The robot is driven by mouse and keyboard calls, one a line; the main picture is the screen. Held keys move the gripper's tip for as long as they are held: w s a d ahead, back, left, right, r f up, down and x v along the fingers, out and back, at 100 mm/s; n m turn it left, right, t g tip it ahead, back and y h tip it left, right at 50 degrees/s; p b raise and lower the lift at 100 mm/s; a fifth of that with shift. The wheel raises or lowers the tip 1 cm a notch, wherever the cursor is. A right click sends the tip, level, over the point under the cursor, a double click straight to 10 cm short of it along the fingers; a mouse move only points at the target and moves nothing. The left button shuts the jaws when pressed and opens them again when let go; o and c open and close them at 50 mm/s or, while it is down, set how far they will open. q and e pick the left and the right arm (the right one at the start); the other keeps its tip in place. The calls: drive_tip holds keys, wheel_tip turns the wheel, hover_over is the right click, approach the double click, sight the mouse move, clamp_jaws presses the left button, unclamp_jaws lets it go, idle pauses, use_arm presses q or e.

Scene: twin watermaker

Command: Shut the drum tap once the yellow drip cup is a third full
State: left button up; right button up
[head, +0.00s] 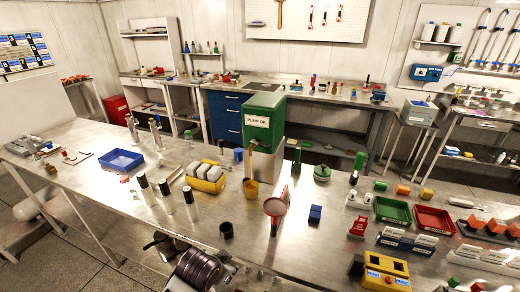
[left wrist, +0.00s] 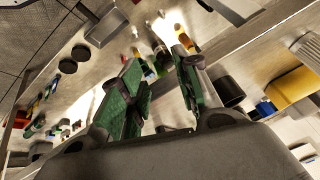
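The green drum (head: 263,122), labelled as pump oil, stands raised on a grey support at the middle of the bench. Its tap (head: 252,145) is at the lower front; its handle setting is too small to tell. The yellow drip cup (head: 251,189) stands upright below the tap. A thin amber-brown streak (head: 249,166) runs from the tap down towards the cup. The cup's fill level cannot be made out. My left gripper (head: 163,243) is low at the bench's front edge, well apart from cup and tap. In the left wrist view its green-padded fingers (left wrist: 160,85) are apart and empty.
A yellow caddy (head: 205,178) and several white cylinders (head: 166,196) stand to the left. A blue block (head: 315,214) lies right.

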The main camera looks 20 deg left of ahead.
use_arm(q)
drive_tip(key=w+r, duration=0.1)
drive_tip(key=w+r+m+t, duration=0.1)
drive_tip(key=w, duration=0.1)
drive_tip(key=w+r+m+t, duration=0.1)
drive_tip(key=w, duration=0.1)
drive_tip(key=shift+w+a+r+y, duration=0.1)
drive_tip(key=shift+a+y, duration=0.05)
drive_tip(key=shift+y, duration=0.15)
drive_tip(key=w+d+r+m+t, duration=0.1)
drive_tip(key=w+r+m+t, duration=0.4)
drive_tip(key=r, duration=0.5)
drive_tip(key=w+d+r+m+t, duration=0.1)
drive_tip(key=w+r+m+t, duration=0.4)
drive_tip(key=w+r, duration=0.5)
drive_tip(key=shift+w+r+m, duration=0.3)
drive_tip(key=shift+r+m, duration=0.15)
drive_tip(key=shift+m, duration=0.25)
use_arm(e)
drive_tip(key=shift+d, duration=0.55)
use_arm(q)
drive_tip(key=shift+w, duration=0.1)
use_arm(e)
drive_tip(key=shift+a, duration=0.1)
